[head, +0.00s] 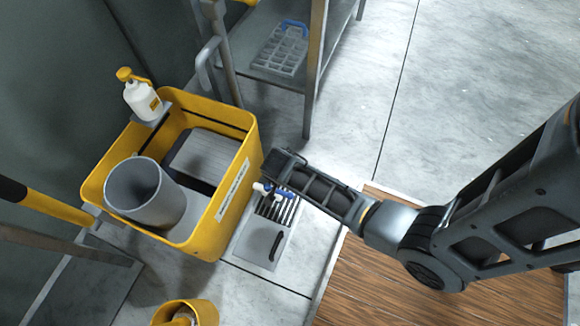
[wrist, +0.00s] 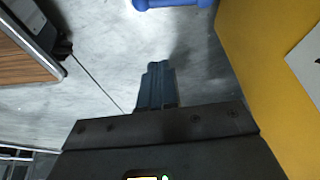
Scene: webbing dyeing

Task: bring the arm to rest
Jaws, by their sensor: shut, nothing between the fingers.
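My arm reaches in from the right in the head view. My gripper (head: 272,168) is beside the right wall of the yellow tub (head: 250,140), over the floor. Its fingertips are hard to make out there. In the wrist view my gripper (wrist: 156,72) shows its fingers together, with nothing between them and grey floor beyond. The yellow tub's wall (wrist: 262,50) stands to the right in that view, apart from the fingers.
A slotted grey tray (head: 258,238) with a dark handle lies below my gripper. A blue-handled rack (head: 280,50) is on the shelf. Floor at upper right is clear.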

